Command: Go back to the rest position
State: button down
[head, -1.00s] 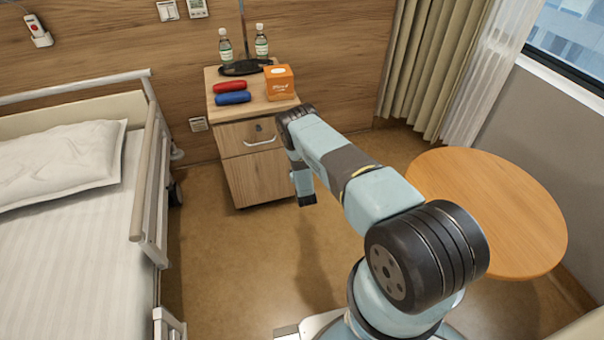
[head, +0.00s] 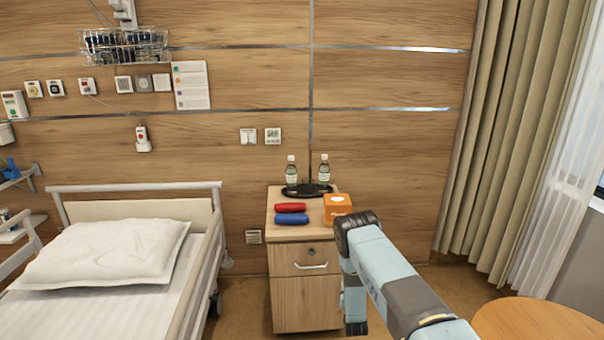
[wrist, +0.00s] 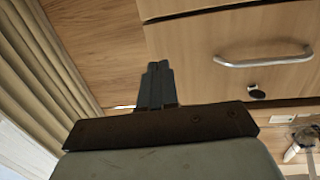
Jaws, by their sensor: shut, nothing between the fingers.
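My gripper (wrist: 157,68) points ahead in the wrist view, its two fingers shut together with nothing between them. In the head view the gripper (head: 355,314) hangs from the bent arm, in front of the right side of the bedside cabinet (head: 306,305). In the wrist view the cabinet front (wrist: 215,45) with its metal handle (wrist: 262,58) fills the area beyond the fingers. I see no contact between gripper and cabinet.
The cabinet top holds a red case (head: 291,207), a blue case (head: 291,219), an orange box (head: 337,207), and two bottles (head: 291,171). A bed (head: 100,310) stands left, a round table (head: 540,322) lower right. Curtains (head: 515,130) hang at right.

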jog(key=w+r+m+g, duration=0.1)
jog(key=w+r, duration=0.2)
jog(key=r, duration=1)
jog(key=w+r+g, duration=0.2)
jog(key=w+r, duration=0.2)
jog(key=r, duration=0.9)
jog(key=s+r+g, duration=0.1)
jog(key=s+r, duration=0.4)
jog(key=r, duration=0.7)
jog(key=s+r+g, duration=0.2)
jog(key=s+r, duration=0.3)
jog(key=r, duration=0.7)
jog(key=s+d+r+n+g+y, duration=0.1)
jog(key=s+r, duration=0.6)
jog(key=s, duration=0.4)
jog(key=s+r+g, duration=0.2)
jog(key=s+r, duration=0.6)
jog(key=s, duration=0.4)
jog(key=s+d+g, duration=0.1)
jog(key=s+g, duration=0.1)
jog(key=s, duration=2.4)
jog(key=shift+s+r+n+g, duration=0.3)
jog(key=shift+s+r+n, duration=0.05)
jog(key=shift+r+n, duration=0.05)
